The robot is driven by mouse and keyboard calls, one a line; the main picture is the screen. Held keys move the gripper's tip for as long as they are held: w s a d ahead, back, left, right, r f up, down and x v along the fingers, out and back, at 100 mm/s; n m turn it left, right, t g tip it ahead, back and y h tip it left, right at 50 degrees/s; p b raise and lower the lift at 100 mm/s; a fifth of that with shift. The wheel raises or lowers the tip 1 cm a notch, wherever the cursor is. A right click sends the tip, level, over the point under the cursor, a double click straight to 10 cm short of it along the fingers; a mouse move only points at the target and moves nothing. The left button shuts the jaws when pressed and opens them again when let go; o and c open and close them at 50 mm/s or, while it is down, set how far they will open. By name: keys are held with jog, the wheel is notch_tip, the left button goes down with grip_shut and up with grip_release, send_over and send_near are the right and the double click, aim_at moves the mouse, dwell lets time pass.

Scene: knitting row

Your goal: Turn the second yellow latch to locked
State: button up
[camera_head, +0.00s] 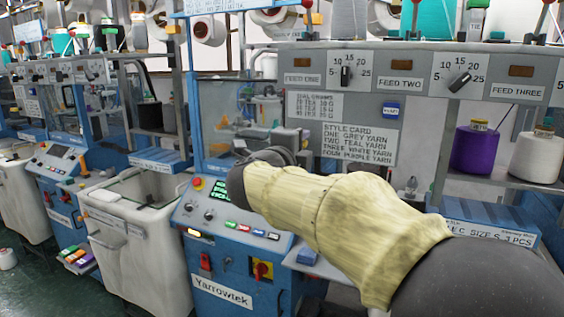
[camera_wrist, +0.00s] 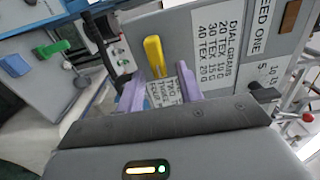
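In the wrist view a yellow latch handle (camera_wrist: 154,56) stands up, slightly tilted, in front of a grey panel. Whether it is the second one I cannot tell. My gripper (camera_wrist: 162,88) has two purple fingers, spread apart with nothing between them. The yellow handle appears just beyond and between the fingertips, with no clear contact. A green handle (camera_wrist: 52,47) and a blue handle (camera_wrist: 15,65) are to its left. In the head view my arm covers the area around my fingers, and I cannot make out the yellow handle there.
The blue machine's control panel (camera_head: 232,218) has buttons and a red knob on a yellow plate (camera_head: 262,270). A style card (camera_head: 358,143) is on the grey panel behind my arm. A white bin (camera_head: 132,245) stands left; purple yarn (camera_head: 476,150) sits on a shelf right.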

jog(key=b+v, duration=0.2)
jog(key=v, duration=1.4)
jog(key=shift+s, duration=0.3)
jog(key=shift+w+a, duration=0.1)
jog(key=w+d+f+n+t+y+p, duration=0.1)
jog(key=w+f+n+y+p, duration=0.25)
jog(key=w+n+y, duration=0.4)
jog(key=w+d+f+n+g+y+p, duration=0.1)
jog(key=w+d+f+n+g+p, duration=0.2)
jog(key=f+n, duration=0.55)
jog(key=s+d+f+n+g+h+p, duration=0.2)
jog(key=s+d+f+n+g+p, duration=0.2)
jog(key=s+d+f+g, duration=0.8)
jog(key=s+d+f+n, duration=0.2)
jog(key=s+d+f, duration=0.4)
jog(key=s, duration=0.1)
jog(key=shift+s+f, duration=0.25)
jog(key=shift+s, duration=0.15)
